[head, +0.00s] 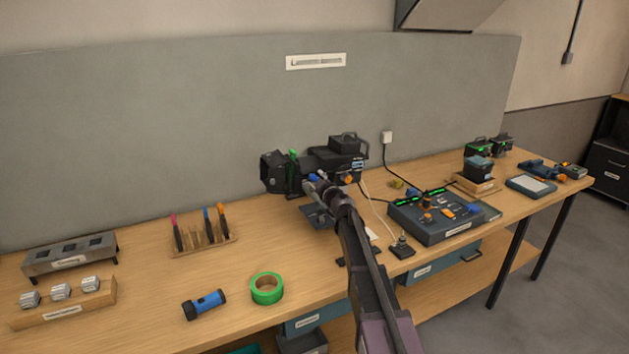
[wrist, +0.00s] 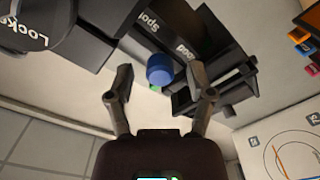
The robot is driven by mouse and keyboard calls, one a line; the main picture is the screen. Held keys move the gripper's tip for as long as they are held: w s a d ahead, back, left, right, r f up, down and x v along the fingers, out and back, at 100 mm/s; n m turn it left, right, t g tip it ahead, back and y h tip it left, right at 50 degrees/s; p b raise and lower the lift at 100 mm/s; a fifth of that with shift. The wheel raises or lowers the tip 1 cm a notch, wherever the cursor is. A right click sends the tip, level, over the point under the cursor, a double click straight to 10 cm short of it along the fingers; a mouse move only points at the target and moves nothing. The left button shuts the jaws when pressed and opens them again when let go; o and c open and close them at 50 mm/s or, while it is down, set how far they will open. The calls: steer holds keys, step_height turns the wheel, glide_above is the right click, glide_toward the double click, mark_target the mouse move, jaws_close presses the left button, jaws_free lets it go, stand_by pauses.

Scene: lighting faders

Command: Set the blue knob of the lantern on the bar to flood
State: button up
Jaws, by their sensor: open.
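The black lantern (head: 335,158) stands at the back of the bench, in front of the grey panel. In the wrist view the lantern's dark body (wrist: 165,35) fills the upper middle, with white lettering "spot" and a partly hidden word ending in "ood". Its blue knob (wrist: 159,69) sits just below the lettering. My gripper (wrist: 160,82) is open, with one finger on each side of the blue knob and gaps visible on both sides. In the head view my arm reaches the lantern, and the blue knob is only partly visible beside the gripper.
A dark control desk (head: 440,218) with faders and knobs stands right of my arm. A green tape roll (head: 266,289) and a blue torch (head: 204,304) lie at the front left. A wooden rack (head: 203,243) stands behind them. A black part marked "Locke" (wrist: 28,25) is close at upper left.

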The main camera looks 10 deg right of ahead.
steer(key=v, duration=1.1)
